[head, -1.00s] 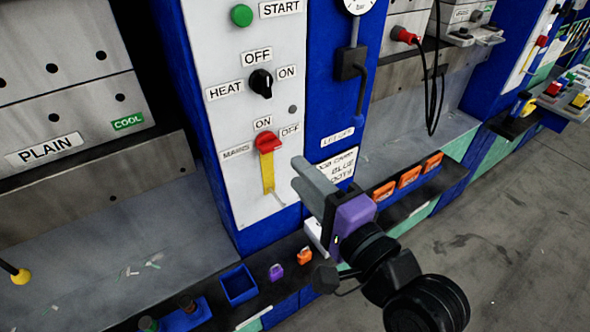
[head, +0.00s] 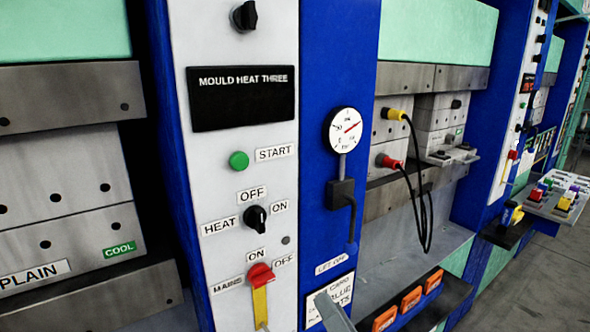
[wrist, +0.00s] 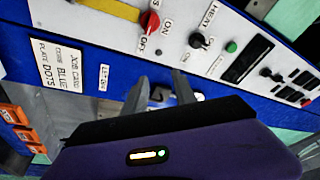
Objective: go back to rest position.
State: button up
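My gripper (wrist: 158,88) shows in the wrist view with its two grey fingers apart and nothing between them. Its purple body fills the bottom of that view. In the head view only a grey finger of my gripper (head: 333,310) shows at the bottom edge, in front of the job card (head: 318,305). The rest of the gripper is out of that frame. The press panel has a red mains switch (head: 261,275) with a yellow strip, a black heat switch (head: 255,219) and a green start button (head: 239,160).
A gauge (head: 345,129) and black lever stand on the blue column. Black cables (head: 415,190) with red and yellow plugs hang at the right press. Orange items (head: 411,298) lie on the lower ledge. A tray (head: 560,200) of coloured parts juts out at the far right, beside clear floor.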

jog(key=s+d+f+n+g+h, duration=0.1)
jog(key=s+d+f, duration=0.3)
jog(key=s, duration=0.6)
jog(key=s+d+f+n+g+h, duration=0.1)
jog(key=s+d+f+n+h, duration=0.2)
jog(key=s+f, duration=0.4)
jog(key=s+d+f+n+g+h, duration=0.1)
jog(key=s+d+f, duration=0.5)
jog(key=s, duration=0.9)
jog(key=d+n+h, duration=0.1)
jog(key=h, duration=0.1)
jog(key=shift+d+n+g+h, duration=0.15)
jog(key=shift+n+g+h, duration=0.25)
